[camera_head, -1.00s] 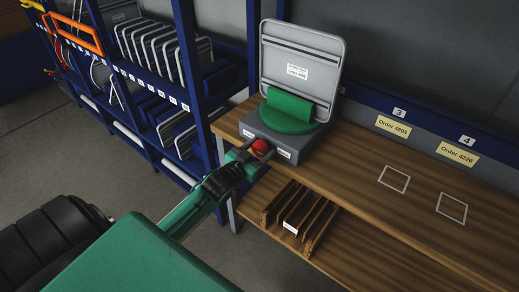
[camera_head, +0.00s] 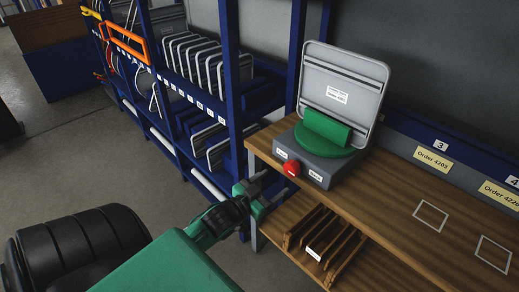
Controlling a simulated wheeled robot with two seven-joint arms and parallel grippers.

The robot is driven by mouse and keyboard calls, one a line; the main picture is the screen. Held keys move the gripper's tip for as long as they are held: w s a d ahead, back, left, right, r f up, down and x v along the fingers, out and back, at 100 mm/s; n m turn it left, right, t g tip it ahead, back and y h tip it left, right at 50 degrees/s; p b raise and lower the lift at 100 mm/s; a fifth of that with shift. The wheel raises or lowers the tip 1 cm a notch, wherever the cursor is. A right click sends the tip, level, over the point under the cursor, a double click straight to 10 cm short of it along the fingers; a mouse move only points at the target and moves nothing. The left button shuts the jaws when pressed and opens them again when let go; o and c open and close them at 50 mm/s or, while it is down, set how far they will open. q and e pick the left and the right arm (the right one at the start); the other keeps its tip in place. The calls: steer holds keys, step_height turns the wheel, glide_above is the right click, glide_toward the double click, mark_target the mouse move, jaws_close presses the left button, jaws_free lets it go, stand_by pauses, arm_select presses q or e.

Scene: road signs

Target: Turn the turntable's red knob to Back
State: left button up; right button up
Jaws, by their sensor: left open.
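The turntable is a grey box (camera_head: 319,174) with a green round top (camera_head: 318,146) and a green holder. A grey sign panel (camera_head: 344,85) stands upright in the holder, its back with a white label facing me. The red knob (camera_head: 291,168) is on the box's front face, between two small white labels whose print is too small to read. My left gripper (camera_head: 268,196) is open, below and left of the knob and apart from it, near the bench's left end. My right gripper is not in view.
The wooden bench (camera_head: 400,205) has two white outlined squares on the right. A slotted wooden rack (camera_head: 322,243) sits on the lower shelf. A blue storage rack (camera_head: 232,110) with several panels stands close on the left. Open floor lies at far left.

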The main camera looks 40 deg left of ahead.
arm_select(q)
steer(key=s, duration=0.4)
steer(key=shift+s+a, duration=0.2)
steer(key=shift+s, duration=0.2)
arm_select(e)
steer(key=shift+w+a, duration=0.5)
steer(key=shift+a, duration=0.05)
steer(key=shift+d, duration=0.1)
